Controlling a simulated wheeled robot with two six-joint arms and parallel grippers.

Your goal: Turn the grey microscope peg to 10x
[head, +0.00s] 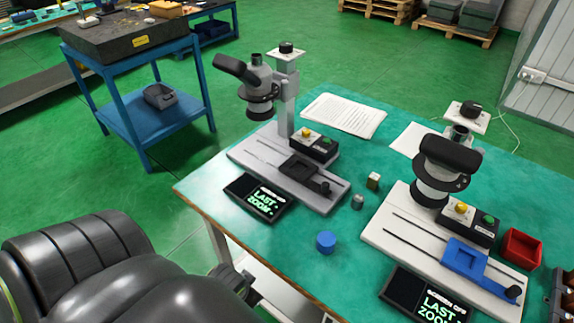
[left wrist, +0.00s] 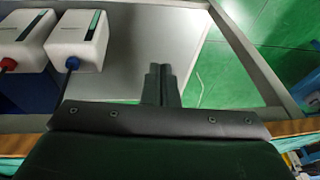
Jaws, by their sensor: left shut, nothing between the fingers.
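The grey microscope (head: 288,105) stands on its grey base (head: 325,200) at the left of the teal table, in the head view. A black knob (head: 286,47) sits on a white plate on top of its column; its marks are too small to read. Its black eyepiece (head: 232,68) points left. A dark display (head: 257,197) in front reads "LAST ZOOM". My left gripper (left wrist: 161,84) is shut and empty in the left wrist view, apart from the microscope, with table frame bars and green floor beyond. My right gripper is not in view.
A white microscope (head: 437,165) with a blue slide carriage (head: 465,257) stands at the right. A blue cylinder (head: 326,242), two small blocks, a red bin (head: 521,248) and papers (head: 343,115) lie on the table (head: 290,262). A blue stand (head: 150,120) is behind left.

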